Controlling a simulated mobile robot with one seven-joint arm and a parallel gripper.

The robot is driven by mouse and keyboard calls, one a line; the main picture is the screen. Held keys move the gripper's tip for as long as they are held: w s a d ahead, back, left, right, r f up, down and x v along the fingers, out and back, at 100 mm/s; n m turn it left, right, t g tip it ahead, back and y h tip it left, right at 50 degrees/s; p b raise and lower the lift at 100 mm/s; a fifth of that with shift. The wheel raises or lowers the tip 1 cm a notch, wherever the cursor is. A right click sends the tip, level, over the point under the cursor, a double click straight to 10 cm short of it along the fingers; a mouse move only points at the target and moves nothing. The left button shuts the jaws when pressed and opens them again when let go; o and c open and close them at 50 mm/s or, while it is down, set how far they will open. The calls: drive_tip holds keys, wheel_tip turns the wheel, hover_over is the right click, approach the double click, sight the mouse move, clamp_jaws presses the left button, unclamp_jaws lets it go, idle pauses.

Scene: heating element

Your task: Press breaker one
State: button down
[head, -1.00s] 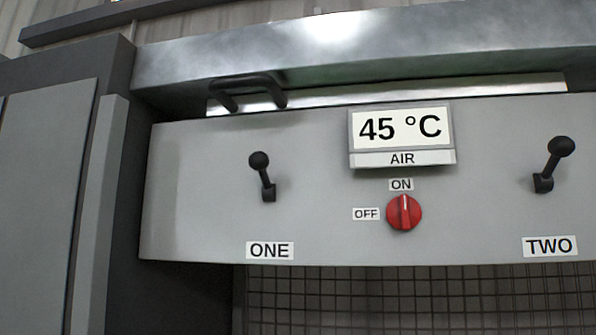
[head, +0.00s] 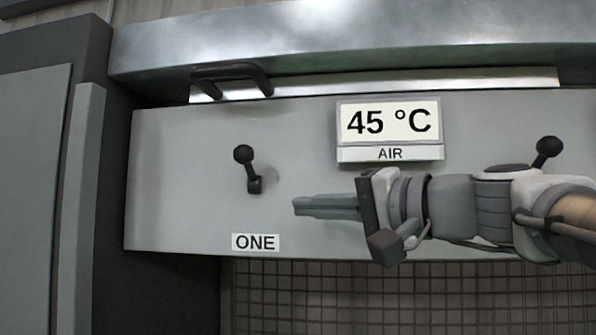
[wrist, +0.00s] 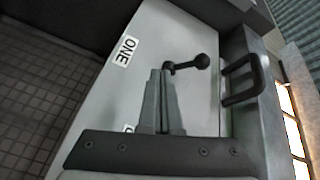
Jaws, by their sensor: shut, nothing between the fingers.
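The breaker one lever (head: 246,168) is a black lever with a ball knob on the grey panel (head: 180,210), above the label ONE (head: 255,242). The lever points up, leaning slightly left. My gripper (head: 296,206) is shut and empty, pointing left, with its tips to the right of the lever and a little lower. In the wrist view the lever (wrist: 190,64) shows just past the fingertips (wrist: 160,72). Contact cannot be told. The label ONE (wrist: 126,50) shows there too.
A display (head: 390,122) reads 45 °C above a plate marked AIR. Breaker two's black lever (head: 546,152) stands behind my arm at the right. A black handle (head: 232,78) juts out above breaker one. A mesh grille (head: 300,290) lies below the panel. My arm hides the red knob.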

drive_tip(key=y, duration=0.2)
approach(247, 164)
drive_tip(key=w+d+r, duration=0.1)
drive_tip(key=d+r, duration=0.1)
drive_tip(key=shift+w+f+t, duration=0.1)
drive_tip(key=shift+w+t, duration=0.05)
drive_tip(key=shift+t, duration=0.25)
drive_tip(key=p+x, duration=0.3)
drive_tip(key=x, duration=0.7)
drive_tip(key=shift+f, duration=0.15)
drive_tip(key=shift+f+b, duration=0.15)
drive_tip(key=shift+b, duration=0.45)
drive_tip(key=shift+n, duration=0.3)
